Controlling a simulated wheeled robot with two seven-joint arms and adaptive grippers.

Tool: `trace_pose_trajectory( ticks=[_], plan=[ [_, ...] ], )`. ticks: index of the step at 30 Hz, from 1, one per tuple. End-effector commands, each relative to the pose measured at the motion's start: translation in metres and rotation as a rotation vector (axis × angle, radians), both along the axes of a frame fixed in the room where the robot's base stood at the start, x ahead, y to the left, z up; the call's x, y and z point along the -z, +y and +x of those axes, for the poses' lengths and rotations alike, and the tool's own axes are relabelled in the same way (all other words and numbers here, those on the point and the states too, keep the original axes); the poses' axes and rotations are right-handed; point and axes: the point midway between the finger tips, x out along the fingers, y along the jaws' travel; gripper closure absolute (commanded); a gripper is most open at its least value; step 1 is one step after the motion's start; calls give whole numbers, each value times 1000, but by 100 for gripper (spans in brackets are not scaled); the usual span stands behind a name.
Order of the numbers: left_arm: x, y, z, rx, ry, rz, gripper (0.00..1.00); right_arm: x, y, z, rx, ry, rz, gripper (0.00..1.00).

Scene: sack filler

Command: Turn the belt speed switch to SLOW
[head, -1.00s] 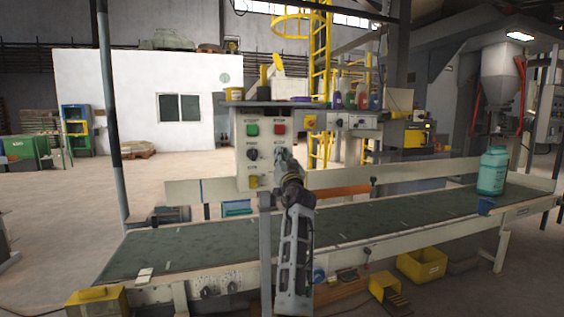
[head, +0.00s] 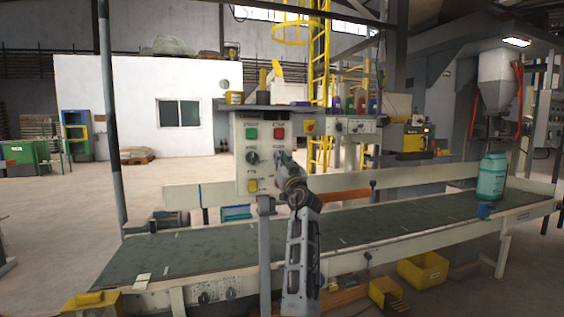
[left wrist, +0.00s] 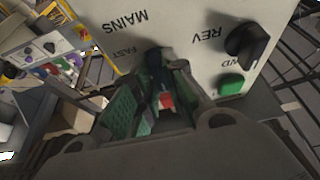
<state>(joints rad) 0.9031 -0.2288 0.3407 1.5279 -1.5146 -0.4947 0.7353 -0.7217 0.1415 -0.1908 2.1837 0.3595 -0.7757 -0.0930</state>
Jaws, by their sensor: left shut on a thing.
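The pale control panel (head: 265,180) stands upright at the middle of the head view, with a green button (head: 251,133), a red button (head: 279,132), a black knob (head: 252,158) and a yellow switch (head: 252,186). My left gripper (head: 281,157) is at the panel's right side, below the red button. In the left wrist view the panel (left wrist: 195,50) appears upside down, and my left gripper (left wrist: 158,85) is shut on the switch beside the FAST label. The fingers hide most of that switch, so its pointing direction is unclear. My right gripper is out of view.
In the left wrist view another black knob (left wrist: 246,40) sits by the REV label, near the green button (left wrist: 231,85). A conveyor belt (head: 200,250) runs below the panel, with a teal container (head: 491,177) at its right. A shelf (head: 225,105) tops the panel.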

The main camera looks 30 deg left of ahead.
Motion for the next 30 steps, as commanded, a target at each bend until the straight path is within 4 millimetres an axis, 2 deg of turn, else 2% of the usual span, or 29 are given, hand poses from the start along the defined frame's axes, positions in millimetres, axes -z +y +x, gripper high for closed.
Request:
trace_pose_trajectory(
  ticks=[5,6,10,23,30],
  plan=[
    [3,0,1,2,2,-5,100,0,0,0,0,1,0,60],
    [3,0,1,2,2,-5,83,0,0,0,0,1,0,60],
    [2,0,1,2,1,-4,66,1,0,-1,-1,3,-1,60],
    [1,-1,-1,1,0,-1,65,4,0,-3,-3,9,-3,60],
    [6,-10,-7,1,1,-1,65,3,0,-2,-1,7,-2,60]
  ],
)
